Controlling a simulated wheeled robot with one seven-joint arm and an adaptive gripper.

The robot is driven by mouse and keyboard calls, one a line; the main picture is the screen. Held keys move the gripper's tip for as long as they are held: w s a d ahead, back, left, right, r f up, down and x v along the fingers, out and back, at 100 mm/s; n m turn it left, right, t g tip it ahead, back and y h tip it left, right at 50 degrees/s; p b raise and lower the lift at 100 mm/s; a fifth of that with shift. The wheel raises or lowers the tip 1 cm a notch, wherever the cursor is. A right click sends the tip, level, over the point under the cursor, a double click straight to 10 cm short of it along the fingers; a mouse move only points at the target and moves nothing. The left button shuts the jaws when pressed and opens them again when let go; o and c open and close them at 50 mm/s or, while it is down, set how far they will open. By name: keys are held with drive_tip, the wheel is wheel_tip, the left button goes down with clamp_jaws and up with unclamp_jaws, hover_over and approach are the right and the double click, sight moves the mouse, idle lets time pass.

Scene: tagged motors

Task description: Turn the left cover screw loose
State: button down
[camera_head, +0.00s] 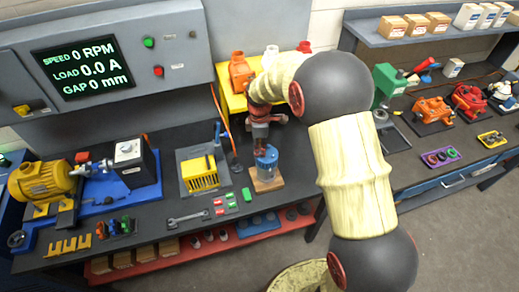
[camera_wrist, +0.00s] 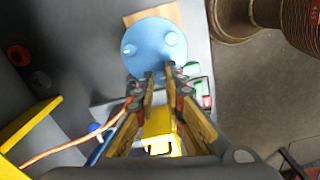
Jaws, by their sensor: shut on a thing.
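A blue cylindrical housing (camera_head: 267,165) stands upright on a small wooden board (camera_head: 266,185) on the dark bench. In the wrist view its round blue cover (camera_wrist: 150,45) shows two raised screw heads, one on the left (camera_wrist: 128,50) and one on the right (camera_wrist: 172,38). My gripper (camera_head: 262,146) points down onto the cover from above. In the wrist view my gripper (camera_wrist: 159,76) has its fingertips close together at the cover's lower edge. It is shut on what looks like another cover screw, mostly hidden between the fingertips. I cannot tell whether the screw has turned.
A yellow slotted box (camera_head: 200,174) stands left of the housing. Small green and red blocks (camera_head: 246,194) and a wrench (camera_head: 188,217) lie nearby. A yellow motor (camera_head: 42,182) and a grey-topped unit (camera_head: 132,158) stand farther left. An orange cable (camera_head: 222,115) runs behind.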

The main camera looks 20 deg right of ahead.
drive_tip(key=shift+s+f, duration=0.35)
drive_tip(key=shift+f, duration=0.05)
drive_tip(key=c, duration=2.2)
unclamp_jaws()
drive_tip(key=o, duration=0.4)
drive_tip(key=shift+w+r, duration=0.2)
drive_tip(key=shift+w, duration=0.1)
drive_tip(key=shift+r, duration=0.1)
wheel_tip(320, 180, up, 12)
drive_tip(key=shift+f, duration=0.1)
